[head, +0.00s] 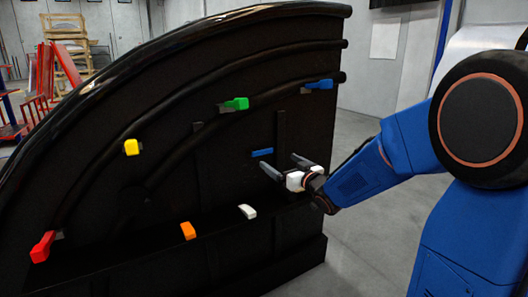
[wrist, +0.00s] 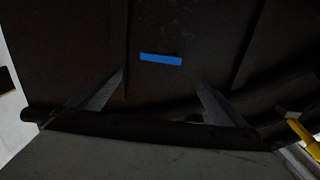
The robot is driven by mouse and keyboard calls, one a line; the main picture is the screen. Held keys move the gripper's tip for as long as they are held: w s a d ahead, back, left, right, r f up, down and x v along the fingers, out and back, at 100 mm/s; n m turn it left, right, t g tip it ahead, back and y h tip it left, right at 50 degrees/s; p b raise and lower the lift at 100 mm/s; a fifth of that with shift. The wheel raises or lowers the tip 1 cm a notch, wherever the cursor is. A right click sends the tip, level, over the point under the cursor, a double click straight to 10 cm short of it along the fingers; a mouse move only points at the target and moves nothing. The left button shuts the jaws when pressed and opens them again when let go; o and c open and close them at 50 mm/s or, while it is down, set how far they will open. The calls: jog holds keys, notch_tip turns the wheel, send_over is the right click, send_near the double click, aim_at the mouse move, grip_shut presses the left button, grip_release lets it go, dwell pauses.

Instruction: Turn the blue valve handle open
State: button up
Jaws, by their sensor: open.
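A blue handle (head: 319,85) sits at the upper right of the black nosecone panel (head: 230,150) in the head view, at the end of a dark curved pipe. A second blue piece, a flat strip (head: 262,153), lies on the panel lower down, just beyond my gripper (head: 284,166). In the wrist view a blue strip (wrist: 161,59) lies level, ahead of and between the two fingertips of my gripper (wrist: 161,77). The fingers are wide apart, with nothing between them. They appear short of the strip; the exact gap cannot be told.
Other handles on the panel are green (head: 237,104), yellow (head: 131,147), red (head: 42,247), orange (head: 188,231) and white (head: 248,212). A dark ledge runs below my gripper. A yellow part (wrist: 303,138) shows at the wrist view's right edge. Open floor (head: 370,240) lies right of the nosecone.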

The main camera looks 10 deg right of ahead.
aim_at(263, 151)
jog(key=x, duration=1.4)
jog(key=shift+a, duration=0.1)
jog(key=c, duration=1.5)
